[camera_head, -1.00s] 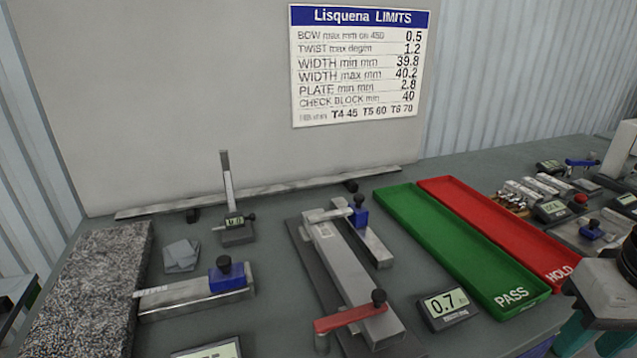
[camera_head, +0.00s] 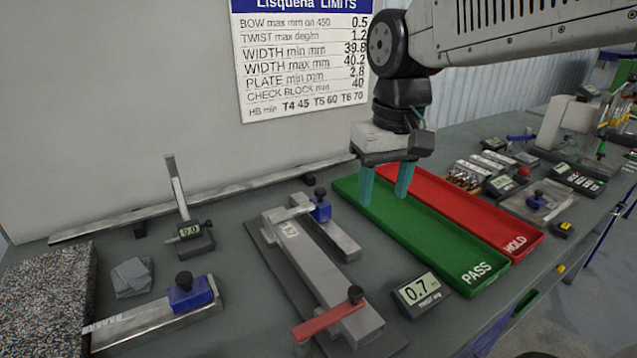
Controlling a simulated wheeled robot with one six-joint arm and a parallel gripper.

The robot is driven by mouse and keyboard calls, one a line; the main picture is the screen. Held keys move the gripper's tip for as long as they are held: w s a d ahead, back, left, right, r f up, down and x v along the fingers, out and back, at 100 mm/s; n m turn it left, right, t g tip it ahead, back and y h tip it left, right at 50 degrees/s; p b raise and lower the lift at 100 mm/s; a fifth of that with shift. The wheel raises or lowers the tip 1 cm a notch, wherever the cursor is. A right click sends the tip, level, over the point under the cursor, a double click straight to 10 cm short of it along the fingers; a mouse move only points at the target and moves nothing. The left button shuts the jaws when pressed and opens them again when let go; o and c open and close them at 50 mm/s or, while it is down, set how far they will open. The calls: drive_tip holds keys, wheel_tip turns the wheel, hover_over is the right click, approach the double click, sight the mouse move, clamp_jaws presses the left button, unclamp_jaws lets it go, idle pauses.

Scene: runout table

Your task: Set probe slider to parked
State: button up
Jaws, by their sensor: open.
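A blue slider block with a black knob (camera_head: 320,207) sits on a short steel rail (camera_head: 335,237) at the far end of the middle fixture (camera_head: 318,285). Another blue slider with a black knob (camera_head: 187,295) sits on a steel bar (camera_head: 140,325) with scale marks at the front left. No label shows which one is the probe slider, and no parked mark is readable. My gripper (camera_head: 383,199) points down with its teal fingers apart and empty. It is above the far part of the green PASS tray, right of the middle slider.
A red lever (camera_head: 328,322) crosses the near end of the middle fixture. A display reading 0.7 (camera_head: 420,292) stands beside it. The red HOLD tray (camera_head: 522,242) lies right of the green PASS tray (camera_head: 440,242). A small upright gauge (camera_head: 193,236) stands left.

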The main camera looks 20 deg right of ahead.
drive_tip(key=w+a, duration=0.1)
drive_tip(key=w, duration=1)
approach(320, 189)
drive_tip(key=shift+f+g, duration=0.1)
drive_tip(key=shift+g, duration=0.3)
drive_tip(key=shift+w+f, duration=0.3)
drive_tip(key=shift+f, duration=0.25)
wheel_tip(320, 189, down, 7)
drive_tip(key=shift+c, duration=0.2)
